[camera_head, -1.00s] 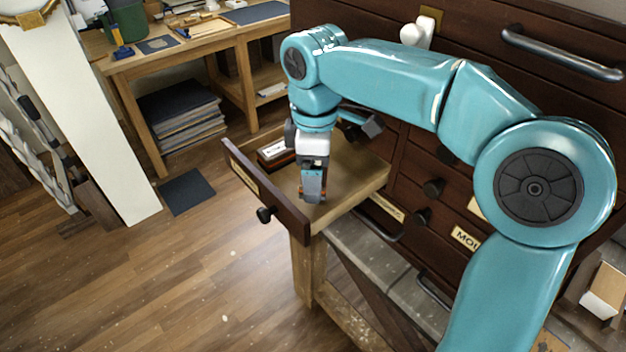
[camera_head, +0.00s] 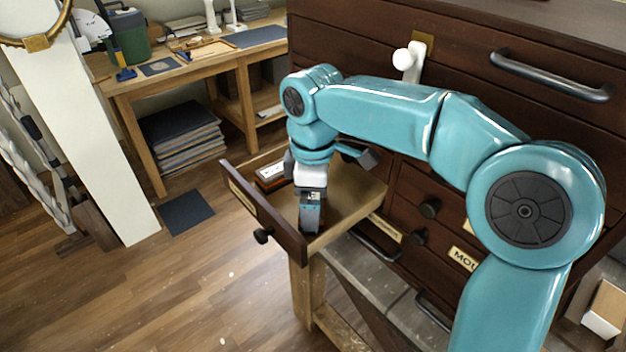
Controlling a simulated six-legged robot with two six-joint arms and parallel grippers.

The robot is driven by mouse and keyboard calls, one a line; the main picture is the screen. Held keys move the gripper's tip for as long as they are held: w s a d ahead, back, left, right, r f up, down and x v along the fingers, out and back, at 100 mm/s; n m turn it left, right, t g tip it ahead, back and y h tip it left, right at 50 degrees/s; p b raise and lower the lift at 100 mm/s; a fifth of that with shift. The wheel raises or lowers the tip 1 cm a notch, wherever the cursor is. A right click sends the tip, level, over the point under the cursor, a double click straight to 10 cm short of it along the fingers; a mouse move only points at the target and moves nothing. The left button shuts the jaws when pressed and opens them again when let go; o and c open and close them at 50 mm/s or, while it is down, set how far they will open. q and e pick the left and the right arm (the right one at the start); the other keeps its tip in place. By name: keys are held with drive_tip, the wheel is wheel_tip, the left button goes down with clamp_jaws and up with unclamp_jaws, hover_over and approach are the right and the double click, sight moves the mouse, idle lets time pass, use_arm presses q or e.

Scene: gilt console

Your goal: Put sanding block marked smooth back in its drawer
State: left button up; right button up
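A pulled-out wooden drawer (camera_head: 352,195) with a dark front and a round black knob sits at the centre of the view. A dark block with a white label (camera_head: 271,172), seemingly a sanding block, lies inside at its left end; its marking is too small to read. My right gripper (camera_head: 311,222) points down inside the drawer, near the front's right end and apart from that block. I see it edge-on, so whether it is open, shut or holding something is hidden. My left gripper is not in view.
The dark cabinet (camera_head: 440,50) with more drawers, handles and labels stands behind my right arm. A white knob (camera_head: 403,60) sticks out of it. A wooden workbench (camera_head: 135,88) and stacked dark sheets (camera_head: 182,135) stand at the back left. The floor at left front is clear.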

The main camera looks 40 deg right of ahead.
wheel_tip(320, 180, up, 12)
drive_tip(key=p, duration=0.1)
drive_tip(key=shift+f+p, duration=0.25)
drive_tip(key=shift+p, duration=0.15)
idle(0.3)
